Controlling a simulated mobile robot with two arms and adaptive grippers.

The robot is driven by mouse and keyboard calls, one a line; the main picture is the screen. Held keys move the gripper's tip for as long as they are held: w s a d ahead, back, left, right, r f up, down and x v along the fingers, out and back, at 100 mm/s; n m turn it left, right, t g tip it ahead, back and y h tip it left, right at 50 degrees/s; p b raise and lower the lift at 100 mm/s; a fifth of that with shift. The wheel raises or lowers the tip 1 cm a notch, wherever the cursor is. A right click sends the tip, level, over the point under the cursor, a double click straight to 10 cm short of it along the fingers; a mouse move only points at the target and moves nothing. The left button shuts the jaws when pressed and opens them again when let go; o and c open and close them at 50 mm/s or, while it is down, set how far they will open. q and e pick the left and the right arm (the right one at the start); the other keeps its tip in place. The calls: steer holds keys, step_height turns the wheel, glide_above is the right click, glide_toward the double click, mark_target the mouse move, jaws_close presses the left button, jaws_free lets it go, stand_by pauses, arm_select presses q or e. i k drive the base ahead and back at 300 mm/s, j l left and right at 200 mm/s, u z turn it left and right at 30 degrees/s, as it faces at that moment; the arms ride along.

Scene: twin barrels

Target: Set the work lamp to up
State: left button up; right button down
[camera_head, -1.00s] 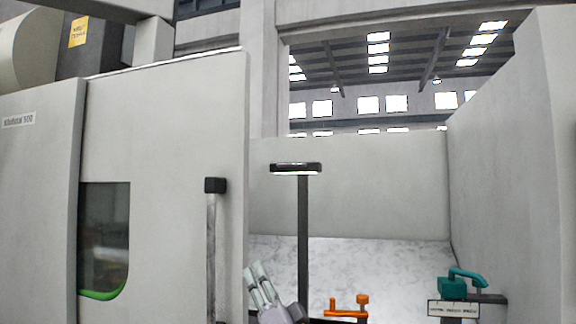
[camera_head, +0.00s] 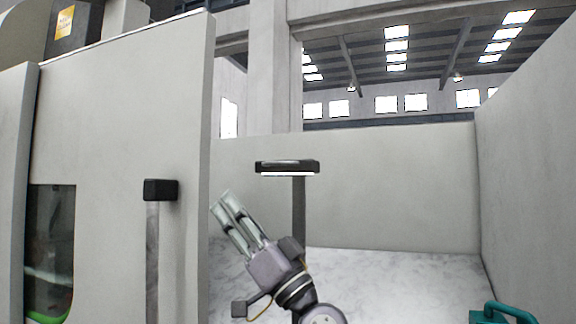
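The work lamp (camera_head: 287,167) has a flat dark head with a lit white strip along its underside. It sits roughly level on top of a dark upright post (camera_head: 299,210). The gripper's body and wrist cover the lower part of the post.
A large grey machine door (camera_head: 120,130) with a black-capped vertical handle (camera_head: 160,190) stands at the left. Light grey panels stand behind and to the right. A teal object (camera_head: 500,313) shows at the bottom right. Open space surrounds the lamp head.

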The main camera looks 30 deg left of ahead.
mark_target(296, 167)
steer(key=i, duration=1.1)
